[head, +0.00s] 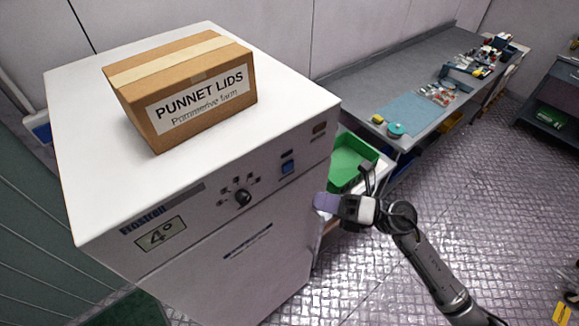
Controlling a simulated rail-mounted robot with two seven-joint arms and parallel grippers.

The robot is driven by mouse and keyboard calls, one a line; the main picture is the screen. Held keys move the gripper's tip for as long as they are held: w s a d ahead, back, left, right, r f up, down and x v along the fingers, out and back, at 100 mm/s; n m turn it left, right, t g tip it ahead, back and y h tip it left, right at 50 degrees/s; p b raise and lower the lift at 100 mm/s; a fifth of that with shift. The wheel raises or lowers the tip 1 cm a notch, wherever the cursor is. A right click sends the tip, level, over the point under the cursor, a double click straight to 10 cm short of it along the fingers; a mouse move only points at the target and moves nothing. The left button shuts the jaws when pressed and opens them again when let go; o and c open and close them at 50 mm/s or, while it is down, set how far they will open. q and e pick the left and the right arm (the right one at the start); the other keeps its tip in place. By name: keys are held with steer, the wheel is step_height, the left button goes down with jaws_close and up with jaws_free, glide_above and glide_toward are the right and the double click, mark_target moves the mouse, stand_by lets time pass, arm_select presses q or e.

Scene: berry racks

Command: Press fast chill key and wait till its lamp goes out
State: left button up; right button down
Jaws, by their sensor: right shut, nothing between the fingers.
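A white Frostfell chiller cabinet (85,200) stands at the left in the head view. Its upper front panel has a display (161,234) reading 4°, a black dial (243,197) with small marks around it, and a blue square key (288,167) under a small dark label. A small brownish rectangle (319,128) sits near the panel's top right corner; I cannot tell whether it is a lamp or is lit. My right gripper (322,203) is shut and empty, its purple-grey fingertips below and right of the blue key, apart from it. My left gripper is out of view.
A cardboard box marked PUNNET LIDS (180,90) sits on the cabinet top. A green crate (351,160) stands right of the cabinet, behind my right gripper. A grey workbench (400,75) with small items runs along the wall. The metal floor (490,190) at right is mostly clear.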

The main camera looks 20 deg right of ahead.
mark_target(288, 167)
steer(key=w+a+b, duration=0.1)
steer(key=w+a, duration=0.1)
steer(key=w, duration=0.4)
steer(key=shift+w+a, duration=0.25)
steer(key=shift+a, duration=0.15)
stand_by(0.8)
stand_by(0.7)
steer(key=shift+w+a, duration=0.1)
steer(key=shift+w, duration=0.05)
stand_by(0.4)
steer(key=shift+w+a, duration=0.1)
steer(key=shift+w, duration=0.15)
